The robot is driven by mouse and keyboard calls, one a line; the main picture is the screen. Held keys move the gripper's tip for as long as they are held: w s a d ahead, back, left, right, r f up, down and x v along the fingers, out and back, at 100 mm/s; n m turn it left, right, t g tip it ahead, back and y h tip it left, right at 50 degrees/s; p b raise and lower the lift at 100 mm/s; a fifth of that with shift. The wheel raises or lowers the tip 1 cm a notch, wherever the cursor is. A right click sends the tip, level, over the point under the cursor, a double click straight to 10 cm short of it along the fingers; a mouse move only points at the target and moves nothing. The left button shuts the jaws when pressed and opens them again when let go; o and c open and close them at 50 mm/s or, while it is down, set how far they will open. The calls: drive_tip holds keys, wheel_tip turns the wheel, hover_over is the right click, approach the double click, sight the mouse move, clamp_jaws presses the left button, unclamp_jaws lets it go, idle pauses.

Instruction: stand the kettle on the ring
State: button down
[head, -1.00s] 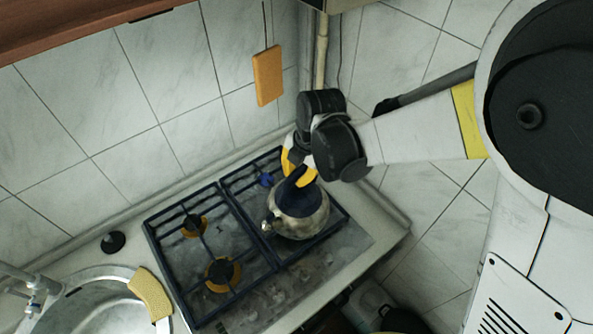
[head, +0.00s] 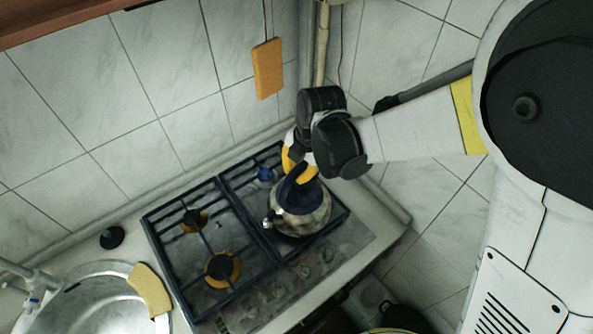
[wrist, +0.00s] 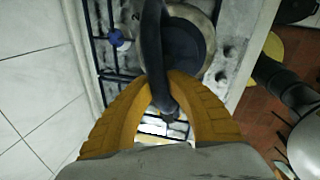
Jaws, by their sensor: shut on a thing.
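The steel kettle (head: 312,222) with a dark lid and handle is at the right front of the hob (head: 255,232). In the wrist view its body (wrist: 206,22) lies beyond my gripper. My gripper (head: 300,172) has yellow fingers and is shut on the kettle's handle; the wrist view shows the fingers (wrist: 161,100) on both sides of the dark handle (wrist: 152,50). I cannot tell whether the kettle's base touches the grate. Any ring beneath the kettle is hidden. Other rings show: a blue one (head: 266,174) behind it and orange ones (head: 193,221) (head: 222,269) to the left.
A sink (head: 85,305) with a yellow sponge (head: 150,291) is left of the hob. A black round object (head: 112,238) stands near the sink. Tiled walls (head: 165,70) close in behind and right. An orange board (head: 267,69) hangs on the wall.

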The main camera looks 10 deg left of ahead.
drive_tip(key=shift+f, duration=0.2)
drive_tip(key=c, duration=1.3)
unclamp_jaws()
drive_tip(key=shift+c, duration=0.2)
